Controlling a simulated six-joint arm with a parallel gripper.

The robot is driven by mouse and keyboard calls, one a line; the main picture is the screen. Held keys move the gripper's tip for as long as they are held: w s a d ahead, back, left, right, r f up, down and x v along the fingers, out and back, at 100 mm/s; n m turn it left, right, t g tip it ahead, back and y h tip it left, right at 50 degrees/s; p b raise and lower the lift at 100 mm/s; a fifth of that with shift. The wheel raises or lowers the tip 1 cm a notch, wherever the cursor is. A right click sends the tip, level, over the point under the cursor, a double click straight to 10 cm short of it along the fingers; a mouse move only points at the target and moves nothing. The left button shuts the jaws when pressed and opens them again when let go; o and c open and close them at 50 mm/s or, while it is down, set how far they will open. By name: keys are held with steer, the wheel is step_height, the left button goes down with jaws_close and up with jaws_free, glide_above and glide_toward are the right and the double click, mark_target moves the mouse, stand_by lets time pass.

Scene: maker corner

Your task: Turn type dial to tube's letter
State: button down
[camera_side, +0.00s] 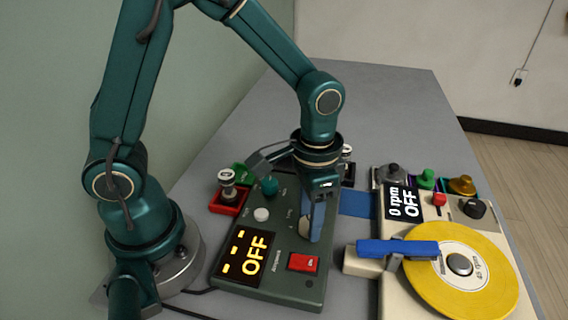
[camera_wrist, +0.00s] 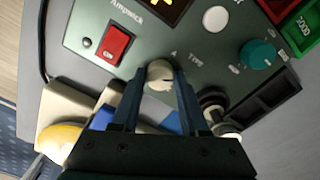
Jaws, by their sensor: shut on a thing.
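The type dial (camera_wrist: 160,74) is a small cream knob with a dark mark, beside the word "Type" on the green amplifier panel. My gripper (camera_wrist: 158,84) is shut on it, one finger on each side. In the side view the fingers (camera_side: 317,220) reach down to the panel (camera_side: 278,238), and the cream dial (camera_side: 305,228) shows partly beside them. A tube (camera_side: 228,184) stands in a red tray (camera_side: 226,208); its letter is too small to read. Another tube (camera_side: 347,150) shows behind my gripper, and a tube (camera_wrist: 212,104) is right of the fingers in the wrist view.
The panel's display (camera_side: 244,256) reads OFF. A red switch (camera_side: 303,263), a white button (camera_side: 261,214) and a teal knob (camera_side: 269,187) are on the panel. A turntable with a yellow record (camera_side: 430,275) stands at the right. The table's back (camera_side: 385,100) is clear.

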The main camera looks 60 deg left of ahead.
mark_target(292, 223)
stand_by(0.3)
steer(key=shift+c, duration=2.1)
jaws_free()
steer(key=shift+r, duration=0.1)
steer(key=shift+r, duration=2.55)
steer(key=shift+w+a+r, duration=0.1)
steer(key=shift+w+r, duration=0.1)
steer(key=shift+r, duration=0.1)
steer(key=s+a+r+n+t, duration=0.3)
steer(key=s+a+r+t, duration=0.2)
steer(key=s, duration=0.3)
steer(key=shift+r+t, duration=0.3)
steer(key=shift+r, duration=0.35)
